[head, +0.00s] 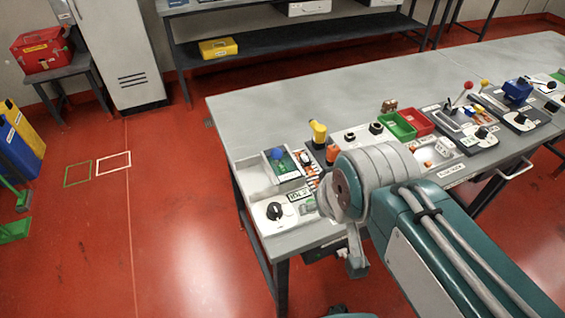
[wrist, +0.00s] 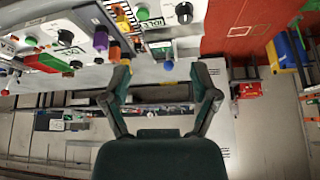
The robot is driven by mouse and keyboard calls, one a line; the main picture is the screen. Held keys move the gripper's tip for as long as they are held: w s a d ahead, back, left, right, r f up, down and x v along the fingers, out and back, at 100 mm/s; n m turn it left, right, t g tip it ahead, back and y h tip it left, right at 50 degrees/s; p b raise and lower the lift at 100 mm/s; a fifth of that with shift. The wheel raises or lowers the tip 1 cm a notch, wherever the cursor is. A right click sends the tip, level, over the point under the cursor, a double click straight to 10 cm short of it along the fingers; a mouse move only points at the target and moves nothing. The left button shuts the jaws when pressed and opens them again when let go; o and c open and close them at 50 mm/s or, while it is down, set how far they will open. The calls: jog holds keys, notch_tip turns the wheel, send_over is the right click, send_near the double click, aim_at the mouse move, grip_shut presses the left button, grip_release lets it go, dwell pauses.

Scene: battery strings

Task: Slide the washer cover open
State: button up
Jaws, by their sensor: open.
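I cannot clearly pick out the washer cover in either view. A grey-framed panel (head: 282,165) with a blue knob (head: 277,153) stands at the left end of the bench, and it may be the cover. A blue knob also shows in the wrist view (wrist: 168,66), just beyond the fingertips. My gripper (wrist: 160,68) is open, its two fingers spread apart with nothing seen between them. The wrist view appears turned over, with the bench panels along its top. In the head view my arm hides part of the panels at the bench's front left.
A white panel with a black knob (head: 274,211) stands at the bench's front left corner. A yellow-topped control (head: 318,132), a green bin (head: 399,126) and a red bin (head: 418,122) stand along the row. The bench's back surface (head: 300,95) is clear.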

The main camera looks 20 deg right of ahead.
jog(key=n+g+h, duration=0.1)
jog(key=n+g, duration=0.3)
jog(key=n, duration=0.9)
send_near(276, 150)
jog(key=f, duration=0.3)
jog(key=w+f, duration=0.1)
jog(key=f, duration=0.3)
jog(key=d+f, duration=0.1)
jog(key=f, duration=0.2)
jog(key=shift+w+f, duration=0.25)
jog(key=shift+f, duration=0.15)
grip_shut()
